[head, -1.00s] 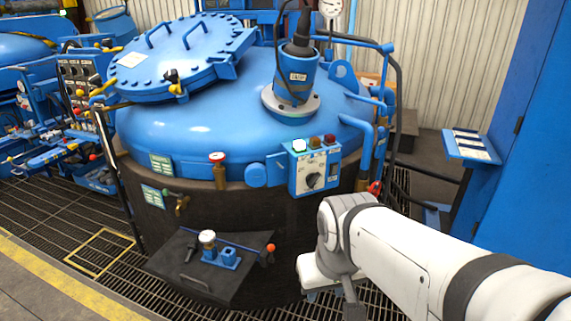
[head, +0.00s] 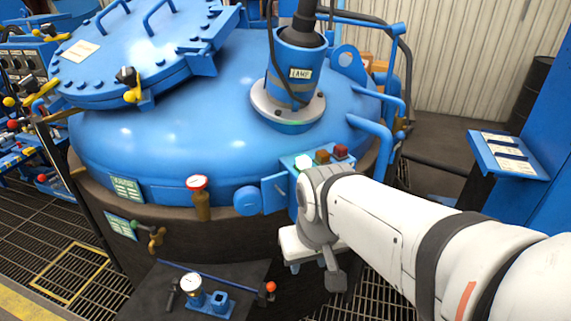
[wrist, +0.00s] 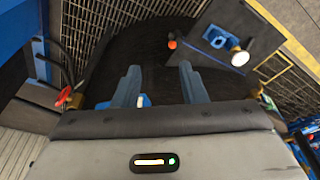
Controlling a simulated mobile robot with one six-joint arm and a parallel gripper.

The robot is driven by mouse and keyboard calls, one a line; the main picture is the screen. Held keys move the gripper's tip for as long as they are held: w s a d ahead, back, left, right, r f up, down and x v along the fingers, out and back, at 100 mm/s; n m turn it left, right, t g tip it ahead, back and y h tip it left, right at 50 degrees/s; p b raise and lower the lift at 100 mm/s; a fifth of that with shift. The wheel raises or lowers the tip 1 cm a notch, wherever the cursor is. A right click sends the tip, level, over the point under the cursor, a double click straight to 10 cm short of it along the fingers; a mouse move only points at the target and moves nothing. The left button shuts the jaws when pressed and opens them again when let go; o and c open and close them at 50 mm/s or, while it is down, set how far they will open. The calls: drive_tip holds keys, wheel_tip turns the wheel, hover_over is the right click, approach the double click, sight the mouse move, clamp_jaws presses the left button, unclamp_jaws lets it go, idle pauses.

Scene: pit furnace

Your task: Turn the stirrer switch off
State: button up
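A blue switch box (head: 293,192) is on the front of the big blue furnace. A pale green lamp (head: 303,162), an amber lamp (head: 322,157) and a red lamp (head: 341,151) stand on its top; the pale green one looks lit. My arm covers most of the box's face, so the switch knob is hidden now. In the wrist view my gripper (wrist: 158,77) has two blue fingers apart, with no object held between them. The dark furnace side shows beyond them. In the head view the fingers are hidden behind my wrist, low in front of the box.
A dark stand (head: 145,290) with a gauge (head: 190,283) is at the front left; it also shows in the wrist view (wrist: 240,30). A red-topped valve (head: 198,185) and brass tap (head: 156,240) stick out. Blue pipes (head: 372,125) rise at right.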

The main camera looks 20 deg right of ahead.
drive_tip(key=shift+a, duration=0.15)
drive_tip(key=w+d+f+m+t+y+b, duration=0.4)
drive_tip(key=w+d+f+m+t+b, duration=0.2)
drive_tip(key=w+d+f+t+b, duration=1.05)
drive_tip(key=w+a+r+g+b, duration=0.1)
drive_tip(key=w, duration=0.8)
drive_tip(key=shift+r, duration=0.3)
drive_tip(key=shift+g, duration=0.25)
drive_tip(key=shift+c, duration=0.5)
clamp_jaws()
